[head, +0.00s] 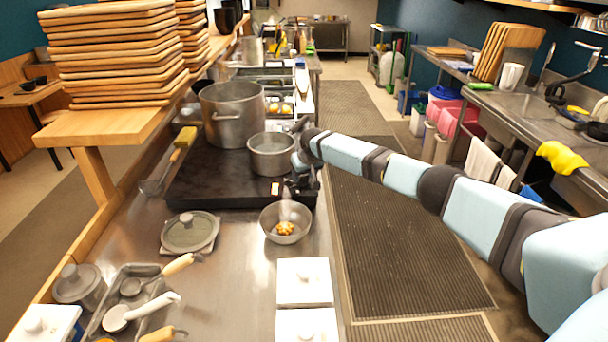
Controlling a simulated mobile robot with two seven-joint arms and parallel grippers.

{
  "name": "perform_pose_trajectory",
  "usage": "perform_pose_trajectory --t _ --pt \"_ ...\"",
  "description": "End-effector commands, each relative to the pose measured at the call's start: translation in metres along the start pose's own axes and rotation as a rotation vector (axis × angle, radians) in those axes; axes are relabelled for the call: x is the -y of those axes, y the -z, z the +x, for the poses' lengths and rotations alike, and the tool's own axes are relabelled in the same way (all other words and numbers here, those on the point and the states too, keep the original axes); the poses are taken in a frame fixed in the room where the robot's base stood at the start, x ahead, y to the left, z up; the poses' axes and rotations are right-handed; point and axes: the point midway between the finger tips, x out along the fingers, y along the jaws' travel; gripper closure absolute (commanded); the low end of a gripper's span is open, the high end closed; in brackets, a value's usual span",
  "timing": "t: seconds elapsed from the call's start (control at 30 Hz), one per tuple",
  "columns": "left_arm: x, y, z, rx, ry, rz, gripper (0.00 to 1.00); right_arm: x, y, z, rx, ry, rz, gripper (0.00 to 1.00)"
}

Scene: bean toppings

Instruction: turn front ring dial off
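The dark stove top (215,180) sits on the steel counter, with a small pot (271,155) and a large pot (234,110) on it. My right arm reaches in from the right, and its gripper (298,188) is at the stove's right edge, just right of and below the small pot. The gripper is dark and small here, so I cannot make out its finger gap. I cannot pick out the front ring dial; the gripper and wrist cover that part of the stove's edge. My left gripper is not in view.
A metal bowl (286,223) with orange food stands just in front of the gripper. A lidded pan (189,232) and white lidded containers (304,282) are on the counter. The aisle mat (410,250) on the right is clear.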

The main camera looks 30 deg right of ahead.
Motion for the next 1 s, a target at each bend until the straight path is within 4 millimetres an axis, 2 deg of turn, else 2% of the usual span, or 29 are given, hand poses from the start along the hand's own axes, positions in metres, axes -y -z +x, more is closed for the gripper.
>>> perform_pose_trajectory --t 0.03,0.1,0.13,0.57,1.0 --pt "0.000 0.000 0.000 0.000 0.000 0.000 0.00 0.000 0.000 0.000 0.000 0.000 0.000 0.60" --pt "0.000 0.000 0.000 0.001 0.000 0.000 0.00 0.000 0.000 0.000 0.000 0.000 0.000 0.76" --pt "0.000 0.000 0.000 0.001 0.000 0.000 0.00 0.000 0.000 0.000 0.000 0.000 0.000 0.79" --pt "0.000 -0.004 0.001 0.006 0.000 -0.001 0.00 -0.001 -0.001 0.001 0.002 0.035 -0.078 0.79" --pt "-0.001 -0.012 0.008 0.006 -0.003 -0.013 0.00 -0.003 -0.002 0.004 0.002 0.171 -0.402 0.79"
